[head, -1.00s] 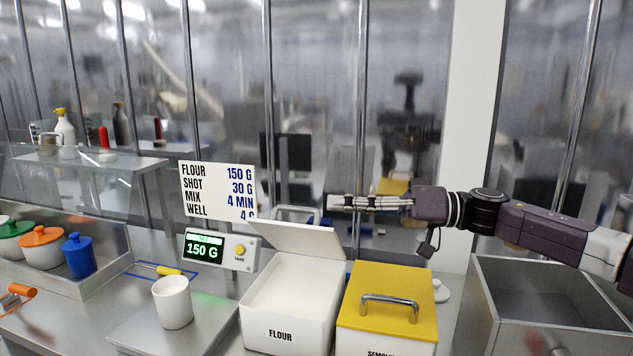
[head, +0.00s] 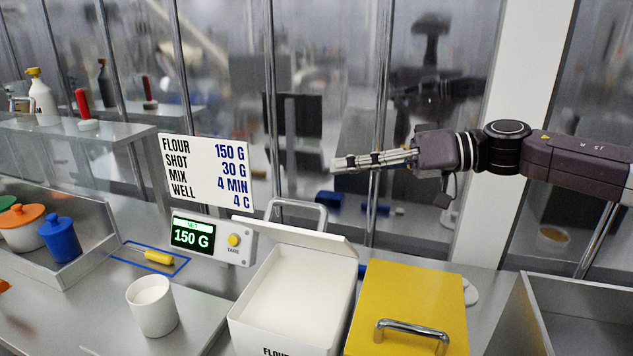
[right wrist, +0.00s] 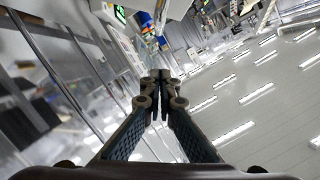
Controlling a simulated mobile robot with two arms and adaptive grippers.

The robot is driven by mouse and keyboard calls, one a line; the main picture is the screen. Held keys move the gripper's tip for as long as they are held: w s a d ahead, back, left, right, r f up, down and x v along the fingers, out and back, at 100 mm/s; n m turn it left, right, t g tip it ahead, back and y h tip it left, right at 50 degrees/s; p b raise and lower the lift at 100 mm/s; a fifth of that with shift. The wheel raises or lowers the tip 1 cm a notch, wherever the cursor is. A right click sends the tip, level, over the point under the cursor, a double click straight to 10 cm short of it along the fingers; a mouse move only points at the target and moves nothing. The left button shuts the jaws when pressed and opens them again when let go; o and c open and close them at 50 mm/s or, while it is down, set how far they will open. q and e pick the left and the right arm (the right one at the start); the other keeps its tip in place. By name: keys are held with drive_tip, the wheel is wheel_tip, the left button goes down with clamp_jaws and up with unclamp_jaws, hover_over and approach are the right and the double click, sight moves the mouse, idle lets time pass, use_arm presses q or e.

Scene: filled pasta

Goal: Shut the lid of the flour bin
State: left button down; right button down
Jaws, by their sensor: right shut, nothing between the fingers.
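The white flour bin (head: 240,330) stands on the counter with its front label partly cut off by the picture's bottom edge. Its lid (head: 305,238) stands raised along the back edge, and white flour (head: 290,290) shows inside. My right gripper (head: 338,164) comes in from the right and points left. It is shut and empty, in the air above the raised lid and apart from it in the picture. In the right wrist view its fingers (right wrist: 160,76) meet with nothing between them. My left gripper is not in view.
A yellow-lidded bin (head: 420,300) stands right of the flour bin. A scale display (head: 205,238) and a recipe sign (head: 205,170) stand left and behind. A white cup (head: 152,305) is at front left. A steel box (head: 590,310) is at right. Glass with metal posts lies behind.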

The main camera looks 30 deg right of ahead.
drive_tip(key=w+a+f+p, duration=0.1)
drive_tip(key=a+f+p, duration=0.2)
drive_tip(key=a+f, duration=0.1)
drive_tip(key=shift+w+a+f, duration=0.2)
drive_tip(key=shift+w+a, duration=0.1)
drive_tip(key=shift+a, duration=0.1)
idle(0.4)
